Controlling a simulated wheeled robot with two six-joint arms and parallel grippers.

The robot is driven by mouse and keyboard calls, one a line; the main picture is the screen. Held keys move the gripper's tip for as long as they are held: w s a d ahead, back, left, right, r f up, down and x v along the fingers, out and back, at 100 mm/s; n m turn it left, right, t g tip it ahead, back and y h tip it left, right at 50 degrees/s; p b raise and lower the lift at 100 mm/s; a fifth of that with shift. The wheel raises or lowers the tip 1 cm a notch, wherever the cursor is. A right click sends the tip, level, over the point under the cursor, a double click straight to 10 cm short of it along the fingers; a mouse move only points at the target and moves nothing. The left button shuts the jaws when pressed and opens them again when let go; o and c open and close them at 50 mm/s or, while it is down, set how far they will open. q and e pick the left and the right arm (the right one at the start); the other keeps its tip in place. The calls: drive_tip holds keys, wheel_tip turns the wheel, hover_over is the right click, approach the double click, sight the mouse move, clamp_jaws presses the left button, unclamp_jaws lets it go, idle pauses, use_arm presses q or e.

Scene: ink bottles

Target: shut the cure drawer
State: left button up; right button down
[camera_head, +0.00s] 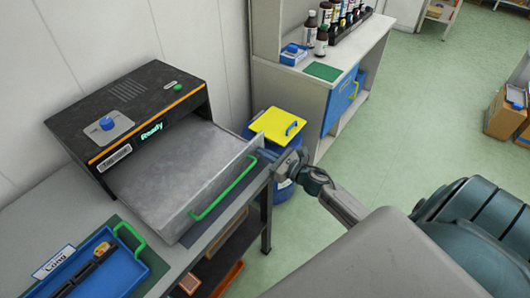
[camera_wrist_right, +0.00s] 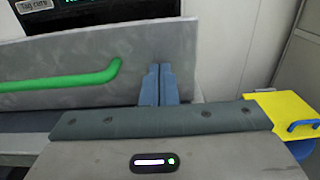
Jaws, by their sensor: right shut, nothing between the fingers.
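The cure drawer (camera_head: 185,165) is a grey metal drawer with a green handle (camera_head: 224,190). It stands well out of the black cure unit (camera_head: 128,115), whose display reads "Ready". In the right wrist view the drawer front (camera_wrist_right: 100,75) and green handle (camera_wrist_right: 70,77) lie just beyond my fingers. My right gripper (camera_head: 268,155) is shut and empty at the far right end of the drawer front. Its blue fingers (camera_wrist_right: 158,85) are together against or very close to the front panel, right of the handle; contact cannot be told. My left gripper is not in view.
A blue tray (camera_head: 135,265) labelled "Long" lies on the bench in front of the unit. A blue bin with a yellow lid (camera_head: 277,126) stands just beyond my right gripper. A shelf unit (camera_head: 300,82) with several bottles is behind it. Green floor (camera_head: 400,110) is open at right.

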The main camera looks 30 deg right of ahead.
drive_tip(key=shift+w, duration=0.1)
approach(208, 131)
drive_tip(key=s+r, duration=0.1)
drive_tip(key=s+d+r, duration=0.1)
drive_tip(key=s+r, duration=0.1)
drive_tip(key=s+d+r+b, duration=0.1)
drive_tip(key=s, duration=0.1)
drive_tip(key=shift+s+r, duration=0.1)
drive_tip(key=shift+r, duration=0.25)
drive_tip(key=b+x, duration=0.2)
drive_tip(key=x, duration=0.5)
drive_tip(key=b+x, duration=0.3)
drive_tip(key=x, duration=0.4)
drive_tip(key=shift+w+f, duration=0.2)
drive_tip(key=shift+w, duration=0.1)
drive_tip(key=shift+w+a+r+b, duration=0.1)
drive_tip(key=shift+w+a+b, duration=0.15)
drive_tip(key=shift+w+b, duration=0.25)
drive_tip(key=shift+r, duration=0.35)
